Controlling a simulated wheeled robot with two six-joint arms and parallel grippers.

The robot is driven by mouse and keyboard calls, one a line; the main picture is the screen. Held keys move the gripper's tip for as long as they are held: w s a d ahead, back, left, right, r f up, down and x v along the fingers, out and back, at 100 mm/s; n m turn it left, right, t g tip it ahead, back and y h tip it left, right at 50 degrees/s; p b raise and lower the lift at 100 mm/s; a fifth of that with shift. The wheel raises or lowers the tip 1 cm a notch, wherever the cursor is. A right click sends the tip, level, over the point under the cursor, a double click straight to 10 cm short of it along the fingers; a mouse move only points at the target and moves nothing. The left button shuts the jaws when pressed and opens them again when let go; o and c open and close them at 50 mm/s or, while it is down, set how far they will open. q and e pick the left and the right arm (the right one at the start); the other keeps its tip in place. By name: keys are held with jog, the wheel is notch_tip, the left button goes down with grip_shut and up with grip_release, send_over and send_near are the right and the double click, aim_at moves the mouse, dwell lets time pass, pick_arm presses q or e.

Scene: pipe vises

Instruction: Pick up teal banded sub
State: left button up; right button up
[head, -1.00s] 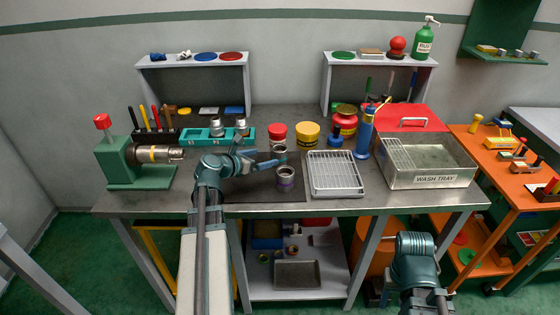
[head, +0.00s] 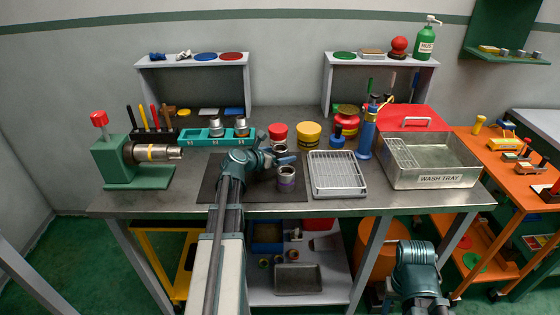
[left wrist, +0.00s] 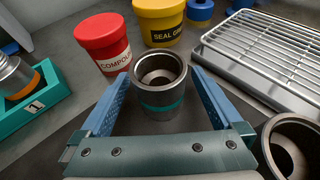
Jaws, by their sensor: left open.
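The teal banded sub (left wrist: 162,100) is a short grey metal cylinder with an open top and a teal band. It stands upright on the dark mat in the left wrist view. My left gripper (left wrist: 160,73) is open, with one blue finger on each side of the sub; I cannot tell whether either finger touches it. In the head view my left gripper (head: 284,157) reaches in from the left and covers most of this sub. A similar sub with a purple band (head: 286,181) stands just in front; its open top shows in the left wrist view (left wrist: 291,150).
A red tub (head: 278,134) and a yellow tub (head: 308,135) stand behind. A wire rack (head: 337,174) lies to the right, then the wash tray (head: 432,180). A teal holder (head: 200,136) and a green vise (head: 118,162) are to the left. My right arm is low at right.

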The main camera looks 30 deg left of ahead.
pick_arm(q)
jog(key=shift+w, duration=0.1)
jog(key=shift+c, duration=0.6)
grip_shut()
notch_tip(320, 180, up, 10)
jog(key=p, duration=1)
